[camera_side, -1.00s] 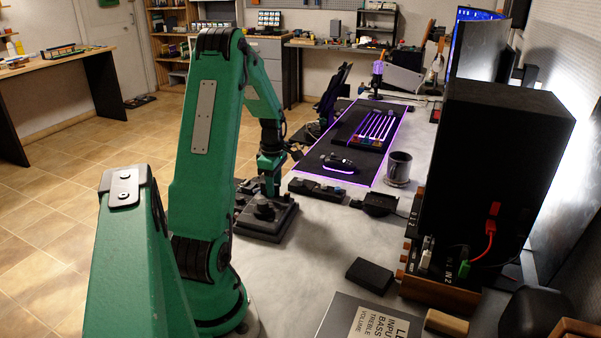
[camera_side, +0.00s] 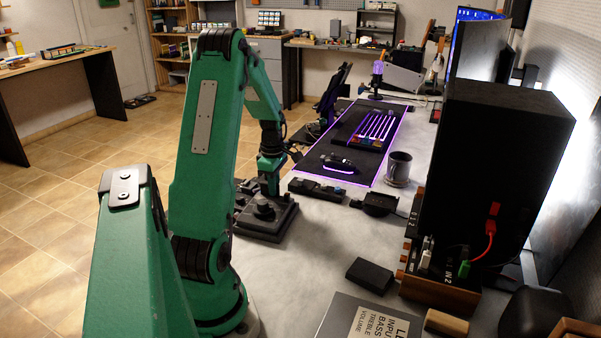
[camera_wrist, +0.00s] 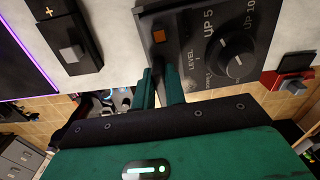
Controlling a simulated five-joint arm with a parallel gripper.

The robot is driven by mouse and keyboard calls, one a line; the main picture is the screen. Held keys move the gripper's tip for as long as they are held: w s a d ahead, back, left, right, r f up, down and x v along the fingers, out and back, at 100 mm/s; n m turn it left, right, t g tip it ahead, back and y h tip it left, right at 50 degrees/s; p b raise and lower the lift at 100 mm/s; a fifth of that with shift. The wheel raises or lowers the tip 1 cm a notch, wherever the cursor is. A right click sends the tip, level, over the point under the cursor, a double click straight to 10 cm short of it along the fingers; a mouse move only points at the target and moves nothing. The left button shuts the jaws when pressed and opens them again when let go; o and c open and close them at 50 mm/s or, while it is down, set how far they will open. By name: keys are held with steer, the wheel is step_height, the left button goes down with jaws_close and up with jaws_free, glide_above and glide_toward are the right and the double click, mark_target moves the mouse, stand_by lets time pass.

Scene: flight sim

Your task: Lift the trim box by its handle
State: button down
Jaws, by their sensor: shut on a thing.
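The trim box (camera_side: 265,218) is a dark box with a knob on top, resting on the grey desk near its left edge. In the wrist view its dark panel (camera_wrist: 205,72) shows a large round knob, an orange square and the words LEVEL, UP 5 and UP 10. My gripper (camera_side: 269,186) points down at the box from above. In the wrist view the green fingers (camera_wrist: 161,84) are close together at the panel's edge, shut on the box's handle. The handle itself is mostly hidden by the fingers. The box looks level, and I see no clear gap beneath it.
Dark switch units (camera_side: 318,189) stand just right of the box. Beyond are a purple-edged mat (camera_side: 358,124) and a grey mug (camera_side: 398,167). A small black block (camera_side: 369,275) and a tall black case (camera_side: 495,165) stand to the right. The desk between is clear.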

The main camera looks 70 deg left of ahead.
steer(key=shift+r, duration=0.1)
steer(key=shift+r, duration=0.4)
step_height(320, 180, up, 3)
steer(key=shift+r, duration=0.1)
steer(key=w+d+r, duration=0.5)
steer(key=d+r, duration=0.1)
steer(key=d, duration=0.4)
steer(key=shift+d+r, duration=0.3)
steer(key=shift+r, duration=0.1)
steer(key=shift+r, duration=0.15)
steer(key=shift+r, duration=2.85)
